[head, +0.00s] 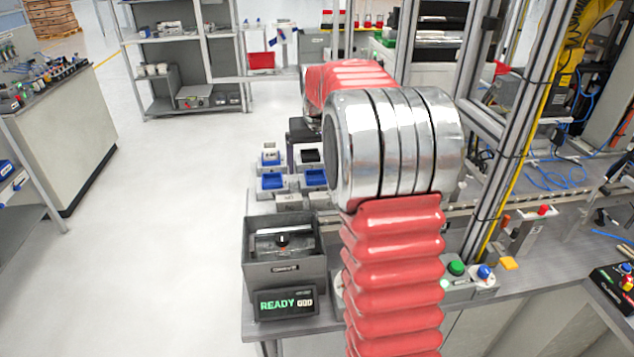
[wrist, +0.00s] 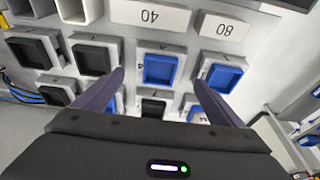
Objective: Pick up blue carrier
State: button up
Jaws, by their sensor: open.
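Blue carriers are square trays set in grey holders. In the wrist view one blue carrier (wrist: 160,69) shows between my fingertips, and another blue carrier (wrist: 224,77) is just right of it. Two more are partly hidden by my fingers. My gripper (wrist: 159,78) is open, its two dark fingers apart with nothing held between them; its height above the carriers is hard to judge.
Black carriers (wrist: 96,57) sit in neighbouring holders, one below the blue carrier between my fingers. White number labels (wrist: 150,15) lie at the top of the wrist view. A grey box with a READY display (head: 285,302) stands at the bench's near left. Metal uprights (head: 497,130) rise right of my arm.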

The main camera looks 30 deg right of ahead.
aim_at(315, 178)
jog(key=shift+x, duration=2.65)
jog(key=shift+s, duration=0.2)
jog(key=shift+c, duration=0.6)
jog(key=c, duration=1.3)
